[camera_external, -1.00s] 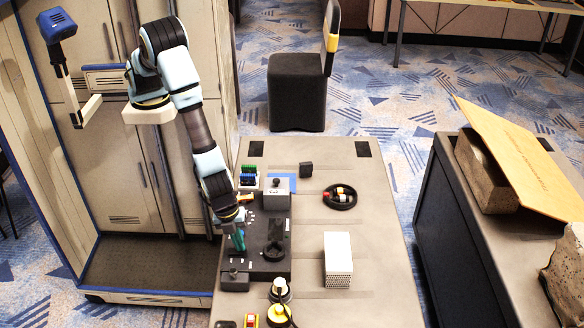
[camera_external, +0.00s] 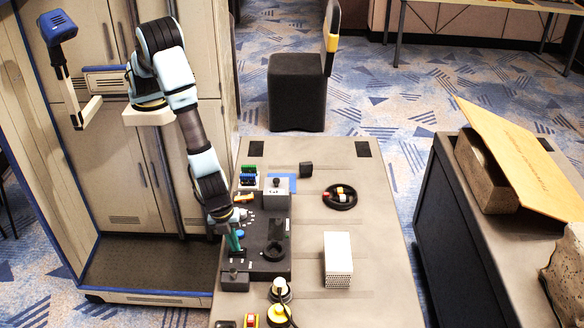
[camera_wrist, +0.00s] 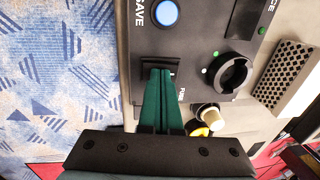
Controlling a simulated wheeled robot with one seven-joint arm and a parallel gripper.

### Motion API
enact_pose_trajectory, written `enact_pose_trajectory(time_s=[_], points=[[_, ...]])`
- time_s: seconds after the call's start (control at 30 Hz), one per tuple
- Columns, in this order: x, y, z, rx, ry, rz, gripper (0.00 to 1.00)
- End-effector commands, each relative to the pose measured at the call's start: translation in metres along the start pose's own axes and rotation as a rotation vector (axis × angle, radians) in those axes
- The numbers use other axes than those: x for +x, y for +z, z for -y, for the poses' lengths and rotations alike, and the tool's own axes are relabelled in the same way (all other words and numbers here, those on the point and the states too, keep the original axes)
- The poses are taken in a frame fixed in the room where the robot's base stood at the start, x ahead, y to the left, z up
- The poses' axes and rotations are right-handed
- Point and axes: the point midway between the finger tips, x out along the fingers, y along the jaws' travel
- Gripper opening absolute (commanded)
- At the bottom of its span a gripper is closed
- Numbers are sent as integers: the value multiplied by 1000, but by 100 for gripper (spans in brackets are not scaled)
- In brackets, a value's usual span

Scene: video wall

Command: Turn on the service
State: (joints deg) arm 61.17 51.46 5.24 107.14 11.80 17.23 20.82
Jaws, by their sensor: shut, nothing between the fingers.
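A dark control panel (camera_external: 258,265) lies on the table's left side; it fills the middle of the wrist view (camera_wrist: 205,20). There it bears a round blue button (camera_wrist: 165,13) beside the word "SAVE", a dark slotted switch (camera_wrist: 157,65), and a black round dial (camera_wrist: 232,72) with green and white dots near it. Letters ending in "ICE" show at the top right edge, cut off by the frame. My gripper (camera_external: 235,243) is low over the panel's left part. In the wrist view its green fingers (camera_wrist: 160,75) are together and empty, at the slotted switch; I cannot tell whether they touch it.
A white perforated block (camera_external: 338,258) stands right of the panel, and a black ring-shaped tray (camera_external: 340,204) lies behind it. A yellow-and-white knob (camera_external: 279,316) is at the front. The table's right side is mostly clear.

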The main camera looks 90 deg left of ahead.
Motion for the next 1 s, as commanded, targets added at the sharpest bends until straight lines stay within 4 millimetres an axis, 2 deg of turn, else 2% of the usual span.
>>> enact_pose_trajectory(time_s=[0.37,0.47,0.6,0.67,0.77,1.0], points=[[-6,0,1,-1,-2,-2,0],[-19,-1,2,0,-2,-2,0],[-46,-1,2,0,-2,-3,0],[-49,-1,1,-1,-2,-4,0],[-65,-1,0,-1,-3,-5,0],[-108,-1,1,-2,-3,-5,0]])
